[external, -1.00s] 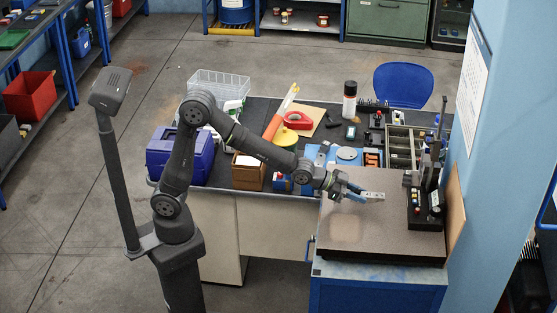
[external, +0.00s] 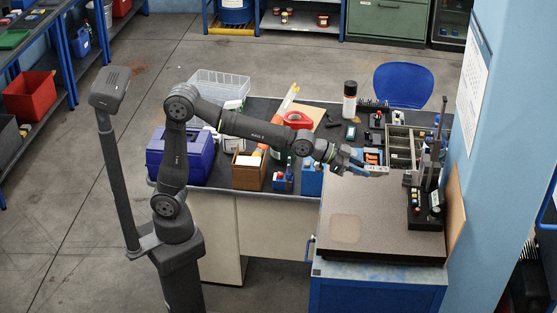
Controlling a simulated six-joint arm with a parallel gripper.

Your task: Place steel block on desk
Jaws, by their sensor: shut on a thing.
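My gripper (external: 362,166) is shut on the steel block (external: 376,171), a small pale grey bar that sticks out from the jaws to the right. Gripper and block are in the air above the back part of the speckled granite plate (external: 375,240). The dark desk (external: 335,140) lies behind and to the left, with its top covered by many things. My forearm hides part of the desk's middle.
A measuring stand (external: 428,205) with a tall post rises close to the right of the gripper. A divided tray (external: 402,147), a spray can (external: 349,101), red tape (external: 297,120), a wooden box (external: 249,170) and a blue toolbox (external: 182,155) crowd the desk. Small dark patches between them are bare.

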